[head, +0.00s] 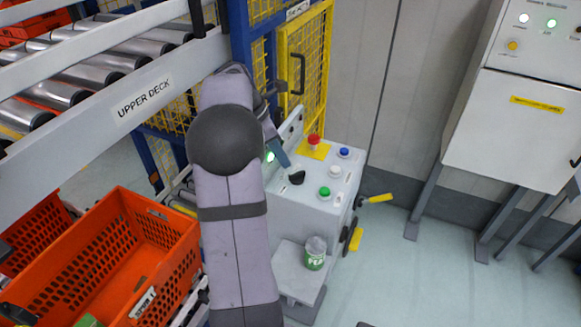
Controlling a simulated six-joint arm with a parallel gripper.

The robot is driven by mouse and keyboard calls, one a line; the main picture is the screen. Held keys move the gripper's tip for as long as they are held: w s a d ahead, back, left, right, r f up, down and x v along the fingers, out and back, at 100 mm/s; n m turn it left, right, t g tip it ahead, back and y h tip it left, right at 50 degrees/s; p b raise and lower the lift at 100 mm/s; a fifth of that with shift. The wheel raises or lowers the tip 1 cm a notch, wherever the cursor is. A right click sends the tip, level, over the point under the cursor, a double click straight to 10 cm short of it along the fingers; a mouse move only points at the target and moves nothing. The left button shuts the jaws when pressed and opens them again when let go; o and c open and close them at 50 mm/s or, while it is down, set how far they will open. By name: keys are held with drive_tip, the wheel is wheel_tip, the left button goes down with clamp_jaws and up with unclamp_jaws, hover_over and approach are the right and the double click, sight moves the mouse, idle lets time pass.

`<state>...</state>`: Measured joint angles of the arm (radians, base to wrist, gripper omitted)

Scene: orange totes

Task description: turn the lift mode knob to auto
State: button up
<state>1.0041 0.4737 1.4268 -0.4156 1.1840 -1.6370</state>
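A grey control box (315,208) stands right of my arm. On its sloped top is a black knob (297,178), probably the lift mode knob. Its markings are too small to read, so I cannot tell its setting. My arm crosses the middle of the view, its elbow over the left edge of the box. My gripper is mostly hidden behind the arm. A slate-coloured part (277,146) beside the elbow may belong to it, above and left of the knob, seemingly apart from it. I cannot tell whether the gripper is open.
Near the knob are a green button (324,192), a white button (335,171), a blue button (345,152) and a red emergency button (314,141). A green can (315,254) stands on the lower shelf. A roller conveyor (110,62) and an orange tote (115,260) lie left.

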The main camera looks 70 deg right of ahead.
sight(292, 174)
drive_tip(key=shift+p+x, duration=1)
drive_tip(key=shift+x, duration=2.7)
clamp_jaws()
